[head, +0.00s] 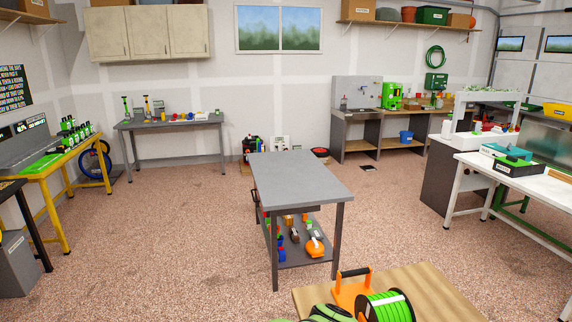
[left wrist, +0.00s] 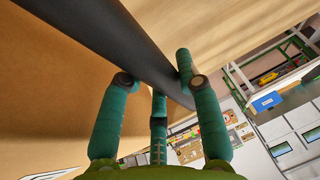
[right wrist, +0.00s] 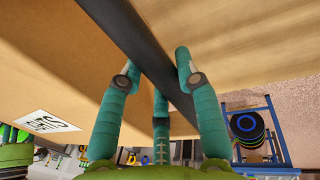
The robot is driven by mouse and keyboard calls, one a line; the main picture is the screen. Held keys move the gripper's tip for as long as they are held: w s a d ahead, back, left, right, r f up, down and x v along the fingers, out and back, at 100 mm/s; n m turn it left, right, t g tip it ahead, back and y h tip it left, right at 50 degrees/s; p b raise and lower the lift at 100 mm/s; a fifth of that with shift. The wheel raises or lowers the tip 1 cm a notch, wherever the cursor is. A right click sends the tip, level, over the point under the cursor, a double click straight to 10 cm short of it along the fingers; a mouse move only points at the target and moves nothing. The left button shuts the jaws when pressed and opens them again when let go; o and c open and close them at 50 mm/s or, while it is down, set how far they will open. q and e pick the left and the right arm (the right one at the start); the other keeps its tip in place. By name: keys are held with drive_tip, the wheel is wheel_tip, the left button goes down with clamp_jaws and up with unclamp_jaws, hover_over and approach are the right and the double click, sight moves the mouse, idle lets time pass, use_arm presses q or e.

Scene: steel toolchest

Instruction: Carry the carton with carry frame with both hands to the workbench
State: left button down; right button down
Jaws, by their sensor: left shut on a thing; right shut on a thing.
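The carton (left wrist: 40,95) fills much of the left wrist view as a plain brown surface. It also shows in the right wrist view (right wrist: 50,70), with a white printed label on one side. A dark bar of the carry frame (left wrist: 85,30) crosses it. My left gripper (left wrist: 155,82) is shut on this bar. In the right wrist view my right gripper (right wrist: 155,68) is shut on a dark bar (right wrist: 115,22) of the frame too. In the head view neither grip can be made out. Which bench is the workbench cannot be told.
A brown wood-like top (head: 440,295) at the bottom edge has an orange holder (head: 350,292) and green spool (head: 390,306) over it. A grey table (head: 297,175) stands ahead with a loaded lower shelf. A white bench (head: 540,185) is at right. Floor is clear left of the grey table.

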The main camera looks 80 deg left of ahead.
use_arm(q)
drive_tip(key=shift+s+f, duration=0.2)
drive_tip(key=shift+f, duration=0.1)
use_arm(e)
drive_tip(key=shift+s+f, duration=0.15)
drive_tip(key=shift+f, duration=0.15)
use_arm(q)
drive_tip(key=c, duration=0.8)
unclamp_jaws()
use_arm(e)
drive_tip(key=shift+s, duration=0.1)
use_arm(q)
drive_tip(key=shift+f, duration=0.1)
use_arm(e)
drive_tip(key=c, duration=0.8)
unclamp_jaws()
drive_tip(key=shift+f, duration=0.2)
use_arm(q)
drive_tip(key=shift+w, duration=0.1)
use_arm(e)
drive_tip(key=shift+w+r, duration=0.1)
drive_tip(key=shift+w, duration=0.1)
drive_tip(key=shift+r, duration=0.15)
use_arm(q)
drive_tip(key=shift+c, duration=0.4)
